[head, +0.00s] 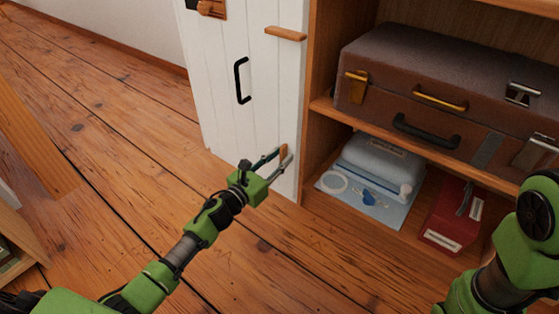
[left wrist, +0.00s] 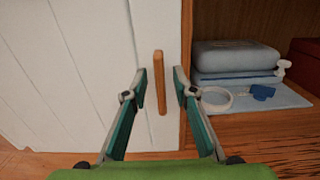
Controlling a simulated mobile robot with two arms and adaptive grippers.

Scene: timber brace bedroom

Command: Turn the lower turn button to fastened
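The lower turn button (left wrist: 159,82) is a slim wooden bar that stands upright near the right edge of the white plank door. In the head view the lower turn button (head: 283,151) is partly hidden by the fingers. My left gripper (head: 276,160) is at the lower right of the door. In the left wrist view my left gripper (left wrist: 160,88) is open, with one finger on each side of the button and a visible gap on both sides. The upper turn button (head: 286,33) lies horizontal near the door's top. My right gripper is out of view.
The white door (head: 250,100) has a black handle (head: 241,80). To its right, an open wooden cabinet holds a brown suitcase (head: 440,75) above, and a folded blue-grey bundle (head: 375,165) and a red box (head: 453,213) below. Wooden floor (head: 110,130) is clear to the left.

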